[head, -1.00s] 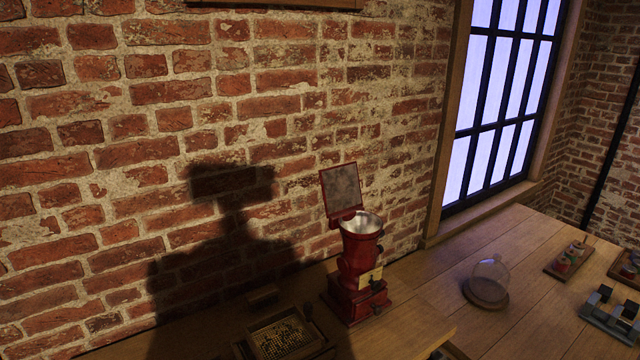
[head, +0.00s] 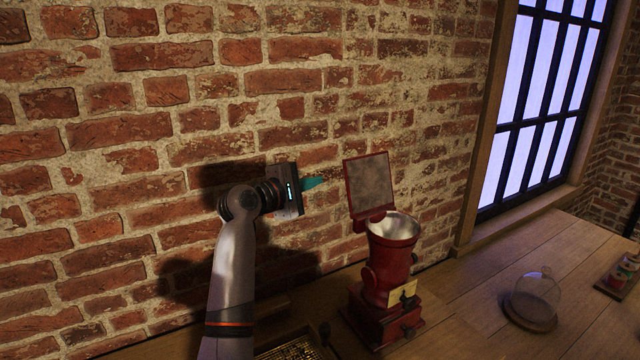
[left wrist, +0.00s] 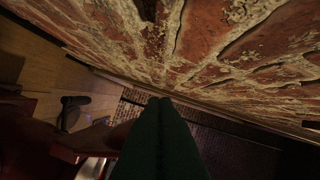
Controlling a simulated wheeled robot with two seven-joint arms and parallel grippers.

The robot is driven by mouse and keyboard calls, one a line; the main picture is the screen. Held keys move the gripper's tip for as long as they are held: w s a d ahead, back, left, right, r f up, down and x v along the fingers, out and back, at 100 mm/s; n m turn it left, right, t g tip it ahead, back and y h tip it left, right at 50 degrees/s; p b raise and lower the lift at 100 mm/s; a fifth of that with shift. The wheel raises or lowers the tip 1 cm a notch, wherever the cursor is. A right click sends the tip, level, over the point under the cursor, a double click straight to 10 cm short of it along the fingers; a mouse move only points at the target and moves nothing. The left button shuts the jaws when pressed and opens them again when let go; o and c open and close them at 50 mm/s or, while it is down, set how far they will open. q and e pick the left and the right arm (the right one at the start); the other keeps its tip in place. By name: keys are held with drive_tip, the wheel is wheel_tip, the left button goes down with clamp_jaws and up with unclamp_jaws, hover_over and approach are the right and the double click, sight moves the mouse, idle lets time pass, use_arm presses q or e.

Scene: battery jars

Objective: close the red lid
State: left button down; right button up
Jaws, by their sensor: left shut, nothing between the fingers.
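The red lid (head: 369,187) stands open and upright on its hinge at the back left rim of a red grinder-like machine (head: 388,265) with a metal bowl (head: 393,226) on top. Its grey inner face shows. My left gripper (head: 316,184) is to the left of the lid, at about its height, near the brick wall, and points right toward it. A small gap shows between the fingertips and the lid. The green fingers (left wrist: 160,130) are together and empty in the left wrist view. My right gripper is not in view.
The brick wall (head: 180,120) is close behind my left gripper. A grid-topped box (head: 290,347) sits at the bench's front left. A glass dome (head: 535,295) stands to the right, with a small tray of items (head: 618,280) beyond. Bare table lies between.

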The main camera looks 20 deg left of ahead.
sight(363, 182)
use_arm(q)
drive_tip(key=p+x, duration=0.2)
drive_tip(key=x, duration=0.6)
drive_tip(key=s+d+p, duration=0.1)
drive_tip(key=s+d+r+p, duration=0.1)
drive_tip(key=d+p, duration=0.1)
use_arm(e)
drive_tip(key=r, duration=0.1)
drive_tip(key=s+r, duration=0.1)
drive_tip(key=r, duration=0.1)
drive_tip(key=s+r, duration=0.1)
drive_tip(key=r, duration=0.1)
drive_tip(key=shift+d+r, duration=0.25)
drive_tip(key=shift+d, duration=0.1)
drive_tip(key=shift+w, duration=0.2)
